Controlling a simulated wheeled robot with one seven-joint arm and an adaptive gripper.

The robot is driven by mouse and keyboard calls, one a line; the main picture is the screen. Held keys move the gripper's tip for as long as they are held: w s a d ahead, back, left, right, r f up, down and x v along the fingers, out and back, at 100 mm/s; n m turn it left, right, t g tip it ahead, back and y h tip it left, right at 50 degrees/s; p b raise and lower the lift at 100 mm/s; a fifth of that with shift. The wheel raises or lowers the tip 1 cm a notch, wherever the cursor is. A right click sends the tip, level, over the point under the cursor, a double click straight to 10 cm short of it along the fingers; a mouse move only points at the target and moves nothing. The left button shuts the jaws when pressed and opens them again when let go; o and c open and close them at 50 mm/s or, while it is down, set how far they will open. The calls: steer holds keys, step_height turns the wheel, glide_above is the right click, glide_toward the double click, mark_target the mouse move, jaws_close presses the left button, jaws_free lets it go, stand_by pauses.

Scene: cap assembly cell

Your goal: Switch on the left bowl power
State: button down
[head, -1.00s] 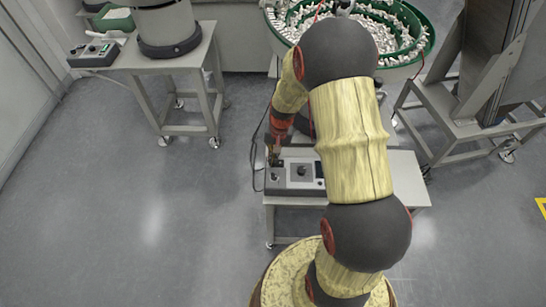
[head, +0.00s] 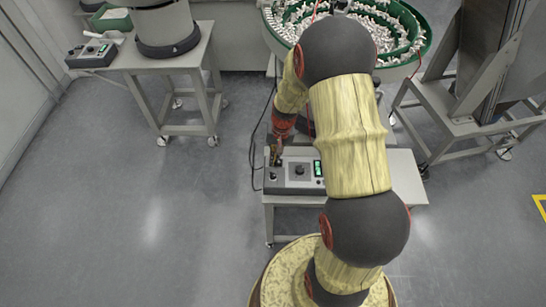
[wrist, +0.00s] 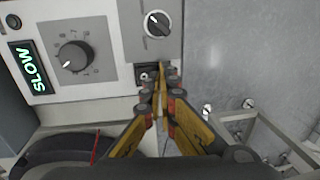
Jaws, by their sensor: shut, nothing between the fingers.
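The grey control box (head: 297,187) on the small table is in the middle of the head view, partly behind my arm. In the wrist view, its panel has a black speed knob (wrist: 73,57), a selector switch (wrist: 158,24) and a lit green display (wrist: 31,68) reading "SLOW". The display also glows in the head view (head: 317,169). A small black power switch (wrist: 146,74) sits at the panel's edge. My gripper (wrist: 163,70) is shut and empty, its tips right at this switch and hiding part of it. Whether they touch it I cannot tell.
A bowl feeder (head: 425,45) with many white parts stands behind the table. A metal stand (head: 465,130) is at right. The floor on the left is open.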

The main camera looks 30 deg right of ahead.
mark_target(273, 170)
step_height(273, 170, up, 14)
steer(key=a+p, duration=0.1)
steer(key=p, duration=0.5)
steer(key=shift+w+a, duration=0.2)
steer(key=shift+w, duration=0.25)
steer(key=shift+f, duration=0.1)
steer(key=s+a+r+n+t, duration=0.1)
steer(key=s+a+r+n, duration=0.1)
steer(key=s+a+r, duration=0.2)
steer(key=s+a+r+n+t, duration=0.2)
steer(key=s+a+r, duration=0.3)
steer(key=s+r, duration=0.5)
steer(key=s+a+r+n+t+h, duration=0.1)
steer(key=s+a+r, duration=0.4)
steer(key=r, duration=0.8)
steer(key=shift+s+r+n+t, duration=0.2)
steer(key=shift+s+n+t, duration=0.2)
steer(key=shift+s+n, duration=0.55)
steer(key=shift+d, duration=0.1)
